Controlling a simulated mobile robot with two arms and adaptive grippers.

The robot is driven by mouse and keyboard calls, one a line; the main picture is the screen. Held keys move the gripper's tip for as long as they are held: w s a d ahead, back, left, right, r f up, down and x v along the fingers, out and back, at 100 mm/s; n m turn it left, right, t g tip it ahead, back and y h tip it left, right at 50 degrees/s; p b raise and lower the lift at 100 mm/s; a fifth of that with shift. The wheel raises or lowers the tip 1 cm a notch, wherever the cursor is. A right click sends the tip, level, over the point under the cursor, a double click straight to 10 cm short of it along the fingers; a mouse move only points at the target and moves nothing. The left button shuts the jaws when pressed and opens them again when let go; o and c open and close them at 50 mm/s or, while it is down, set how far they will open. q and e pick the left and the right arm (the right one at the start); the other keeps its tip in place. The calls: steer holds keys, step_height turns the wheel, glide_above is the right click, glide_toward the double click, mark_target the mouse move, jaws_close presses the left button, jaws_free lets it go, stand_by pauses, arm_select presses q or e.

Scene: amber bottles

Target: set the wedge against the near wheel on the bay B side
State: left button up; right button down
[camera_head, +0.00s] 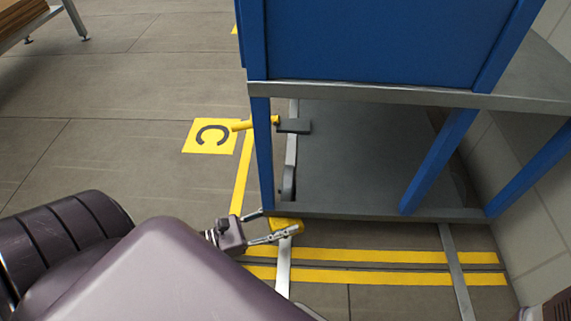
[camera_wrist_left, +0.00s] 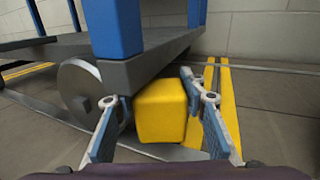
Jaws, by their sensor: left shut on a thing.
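The yellow wedge (camera_head: 285,224) is at the near left corner of the blue-framed cart (camera_head: 360,213), low by the floor. It also shows in the left wrist view (camera_wrist_left: 160,112) as a yellow block beside the cart's grey underside. My left gripper (camera_head: 272,228) is shut on the wedge, with a finger on each side of it in the left wrist view (camera_wrist_left: 160,100). The near wheel (camera_wrist_left: 80,85) is a grey disc left of the wedge; in the head view its edge (camera_head: 288,183) is partly hidden. I cannot tell whether wedge and wheel touch. My right gripper is out of view.
A yellow floor mark with a C (camera_head: 209,136) lies left of the cart. A yellow lever (camera_head: 256,123) sticks out of the cart's left side. Metal rails (camera_head: 455,270) and yellow stripes (camera_head: 350,276) run along the floor. A tiled wall (camera_head: 535,225) stands at right.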

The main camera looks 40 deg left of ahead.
arm_select(q)
steer(key=shift+f+b, duration=2.45)
steer(key=shift+f, duration=0.5)
steer(key=shift+f+b, duration=0.5)
steer(key=shift+f, duration=0.05)
steer(key=o, duration=1.5)
steer(key=v, duration=1.2)
